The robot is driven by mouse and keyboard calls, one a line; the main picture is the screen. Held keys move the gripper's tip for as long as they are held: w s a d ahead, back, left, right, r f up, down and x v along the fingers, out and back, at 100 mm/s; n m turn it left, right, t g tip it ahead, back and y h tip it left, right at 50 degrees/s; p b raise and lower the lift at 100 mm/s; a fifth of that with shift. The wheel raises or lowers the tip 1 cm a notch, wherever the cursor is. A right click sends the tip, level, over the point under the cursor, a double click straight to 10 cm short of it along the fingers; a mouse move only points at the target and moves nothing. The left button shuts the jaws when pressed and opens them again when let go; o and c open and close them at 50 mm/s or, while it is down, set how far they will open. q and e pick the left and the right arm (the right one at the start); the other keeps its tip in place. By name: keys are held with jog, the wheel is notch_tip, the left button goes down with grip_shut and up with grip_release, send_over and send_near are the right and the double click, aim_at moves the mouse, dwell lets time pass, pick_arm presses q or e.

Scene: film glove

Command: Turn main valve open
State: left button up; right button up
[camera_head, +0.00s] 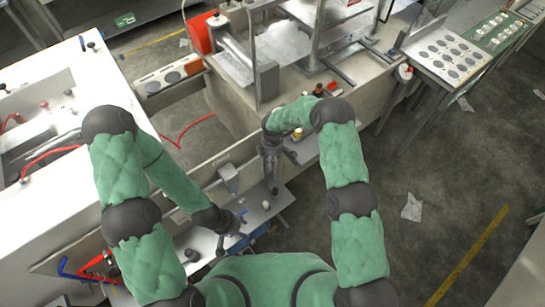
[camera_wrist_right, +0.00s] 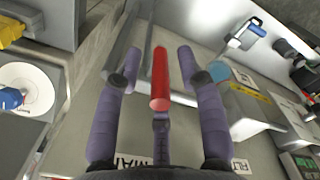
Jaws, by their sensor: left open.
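A red valve handle (camera_wrist_right: 160,80) stands out in the right wrist view, above a partly hidden label reading "MAI" (camera_wrist_right: 132,162). My right gripper (camera_wrist_right: 159,62) has its purple-grey fingers spread on either side of the red handle, with a gap on both sides. In the head view, my right gripper (camera_head: 272,172) points down beside the low wall of the machine, and the handle cannot be made out there. My left gripper (camera_head: 230,230) is open and empty above the narrow white shelf, close to my body.
The narrow shelf (camera_head: 262,208) with knobs and small fittings runs along the machine wall. A blue-capped fitting (camera_wrist_right: 218,71) lies close to the right finger in the wrist view. A white cabinet (camera_head: 118,90) stands at left. The floor (camera_head: 440,190) at right is mostly clear.

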jog(key=shift+f, duration=0.15)
grip_shut()
jog(key=shift+s+a+f+t+h+b, duration=0.15)
jog(key=shift+s+a+t+h+b, duration=0.45)
jog(key=shift+b, duration=2.3)
jog(key=shift+w+a+f+t+h+b, duration=0.15)
jog(key=shift+t+h+b, duration=0.9)
jog(key=shift+b, duration=1.8)
jog(key=shift+s+a+f+t+h+b, duration=0.3)
jog(key=shift+h+b, duration=0.95)
jog(key=shift+b, duration=1.65)
jog(key=shift+a+r, duration=0.1)
jog(key=shift+r, duration=0.05)
grip_release()
